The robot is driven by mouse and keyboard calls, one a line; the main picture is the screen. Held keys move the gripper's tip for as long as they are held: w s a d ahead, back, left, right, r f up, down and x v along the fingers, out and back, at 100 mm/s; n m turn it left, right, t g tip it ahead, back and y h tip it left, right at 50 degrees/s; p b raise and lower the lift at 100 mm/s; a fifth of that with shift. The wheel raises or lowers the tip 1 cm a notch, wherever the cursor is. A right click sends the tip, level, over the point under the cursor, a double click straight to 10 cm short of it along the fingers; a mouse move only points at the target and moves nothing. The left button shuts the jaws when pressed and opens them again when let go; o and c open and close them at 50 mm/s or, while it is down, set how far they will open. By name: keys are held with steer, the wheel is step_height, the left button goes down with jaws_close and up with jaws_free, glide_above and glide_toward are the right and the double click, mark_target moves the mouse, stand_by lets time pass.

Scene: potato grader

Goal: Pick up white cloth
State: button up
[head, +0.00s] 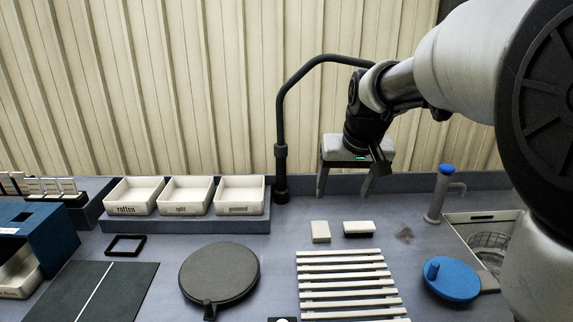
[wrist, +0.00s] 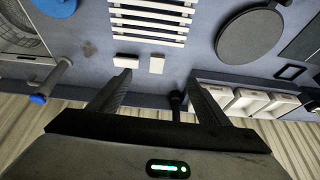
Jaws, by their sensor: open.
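I cannot pick out a clear white cloth in either view. A small pale beige block-like piece (head: 320,231) lies on the grey bench, and it also shows in the wrist view (wrist: 156,65). Just right of it in the head view is a white-topped piece with a dark lower side (head: 359,227), also in the wrist view (wrist: 126,60). A flat grey-brown patch (head: 404,235) lies further right; I cannot tell if it is cloth or a stain. My gripper (head: 345,193) is open and empty, raised above the back of the bench, fingers pointing down.
A white slatted rack (head: 345,283) lies in front of the small pieces. A dark round plate (head: 220,273), white trays (head: 134,196) and a black post (head: 281,170) stand left. A blue disc with a knob (head: 452,281), a blue-topped tap (head: 440,195) and a basin are right.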

steer(key=b, duration=0.2)
glide_toward(321, 231)
steer(key=shift+w+d+f+g, duration=0.2)
steer(key=shift+w+f+g, duration=0.1)
steer(key=shift+w+f, duration=0.65)
steer(key=shift+s+p+x, duration=0.2)
steer(key=shift+p+x, duration=0.15)
steer(key=shift+x, duration=2.65)
steer(key=shift+a, duration=0.2)
steer(key=c, duration=1.2)
step_height(321, 231, up, 10)
steer(key=shift+c, duration=0.2)
